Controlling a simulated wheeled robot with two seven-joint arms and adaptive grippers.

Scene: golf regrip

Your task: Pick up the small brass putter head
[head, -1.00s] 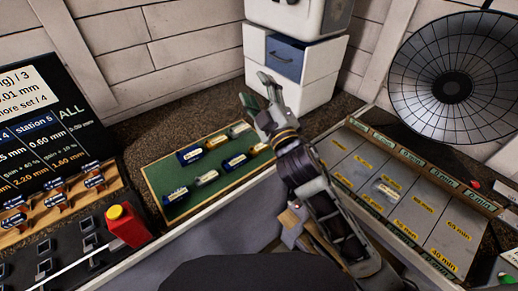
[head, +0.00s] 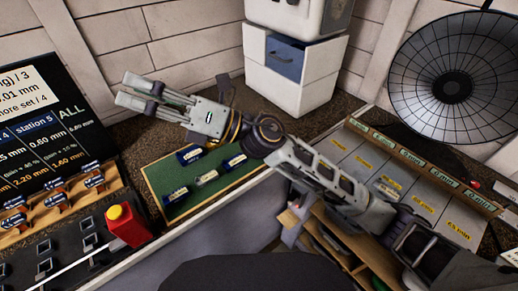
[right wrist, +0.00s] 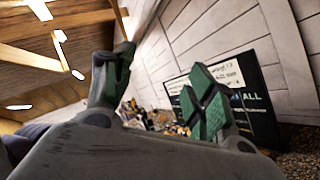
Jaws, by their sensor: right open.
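The green tray (head: 155,185) holds several small pieces with blue, labelled parts. In the head view now I see a blue piece (head: 189,154), another blue piece (head: 235,161), a silvery piece (head: 207,177) and a blue piece at the near left (head: 175,195). No brass-coloured piece shows clearly now; my right arm covers the tray's far right part. My right gripper (head: 124,90) is open and empty, above and beyond the tray's far left, pointing left. In the right wrist view its green-padded fingers (right wrist: 163,80) stand apart with nothing between them. My left gripper is out of view.
A red bottle with a yellow cap (head: 125,226) stands left of the tray, near a wooden rack (head: 60,200) and a display screen (head: 40,110). A grey board with minute labels (head: 455,215) lies at right. White drawers (head: 290,75) stand behind.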

